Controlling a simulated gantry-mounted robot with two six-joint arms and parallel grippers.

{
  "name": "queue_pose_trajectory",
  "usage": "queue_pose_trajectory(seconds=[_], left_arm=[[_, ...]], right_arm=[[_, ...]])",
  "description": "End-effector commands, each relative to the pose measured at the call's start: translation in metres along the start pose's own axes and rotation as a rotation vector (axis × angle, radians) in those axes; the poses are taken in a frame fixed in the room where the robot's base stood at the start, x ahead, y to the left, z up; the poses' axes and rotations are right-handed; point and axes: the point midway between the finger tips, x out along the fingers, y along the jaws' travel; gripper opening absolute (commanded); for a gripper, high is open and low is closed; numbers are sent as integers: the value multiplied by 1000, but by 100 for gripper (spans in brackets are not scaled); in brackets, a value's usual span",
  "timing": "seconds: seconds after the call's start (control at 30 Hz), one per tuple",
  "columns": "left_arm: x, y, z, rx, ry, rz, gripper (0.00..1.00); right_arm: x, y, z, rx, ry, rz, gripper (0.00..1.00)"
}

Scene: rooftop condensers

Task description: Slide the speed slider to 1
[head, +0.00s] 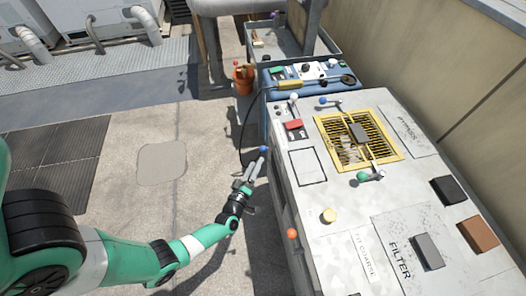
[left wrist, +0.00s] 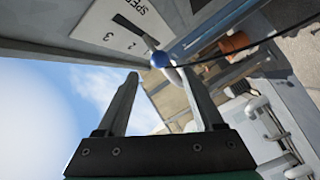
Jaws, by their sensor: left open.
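The speed slider's blue ball knob (head: 263,149) sticks out from the left side of the grey cabinet. In the left wrist view the knob (left wrist: 160,59) is near the end of a dark slot in the white SPEED plate (left wrist: 125,22). The marks 3 and 2 show on the plate; a 1 cannot be made out, and the knob covers part of that area. My left gripper (head: 252,170) is open, its fingers pointing at the knob. In the left wrist view the knob appears between and just beyond the fingertips (left wrist: 158,75). My right gripper is not in view.
The grey cabinet top (head: 390,210) carries a yellow grate (head: 385,155), several knobs and levers, and dark blocks. A blue control box (head: 310,82) with a black cable stands behind it. An orange pot (head: 243,80) is on the floor. The floor left of the cabinet is mostly clear.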

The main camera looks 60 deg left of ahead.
Motion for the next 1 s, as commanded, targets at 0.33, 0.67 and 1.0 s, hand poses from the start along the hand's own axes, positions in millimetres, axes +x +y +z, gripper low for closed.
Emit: queue_pose_trajectory(seconds=[0.33,0.67,1.0], left_arm=[[72,-3,2,-1,2,2,69],[83,0,0,0,-1,1,69],[83,0,1,0,-1,1,19]], right_arm=[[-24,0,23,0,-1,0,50],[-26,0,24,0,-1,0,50],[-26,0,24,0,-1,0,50]])
